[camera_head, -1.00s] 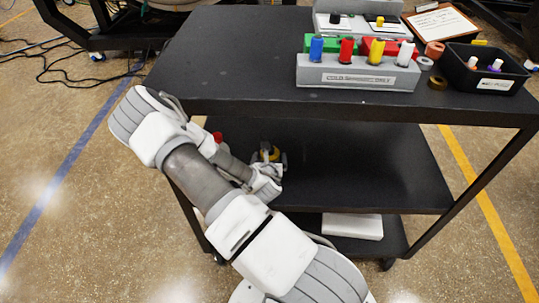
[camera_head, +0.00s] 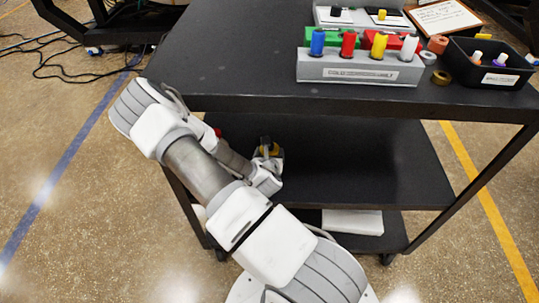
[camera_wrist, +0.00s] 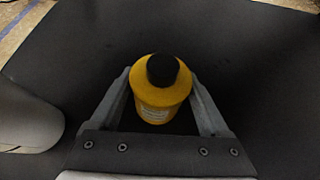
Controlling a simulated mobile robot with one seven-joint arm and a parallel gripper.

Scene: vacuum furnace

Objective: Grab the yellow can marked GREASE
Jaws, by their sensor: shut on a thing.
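The yellow can (camera_wrist: 160,92) with a black cap stands between my gripper's two fingers in the wrist view. Its pale label faces my gripper, and the print is too small to read. My gripper (camera_wrist: 160,85) is shut on the can, with a finger against each side. In the head view my gripper (camera_head: 268,158) is over the cart's middle shelf, and a little of the yellow can (camera_head: 271,150) shows beside it. I cannot tell whether the can still touches the shelf.
The black cart's top (camera_head: 240,60) is just above my arm. It carries a grey rack (camera_head: 350,70) with coloured bottles and a black bin (camera_head: 490,65). A red item (camera_head: 217,132) sits on the middle shelf (camera_head: 370,165) behind my arm. The shelf's right side is clear.

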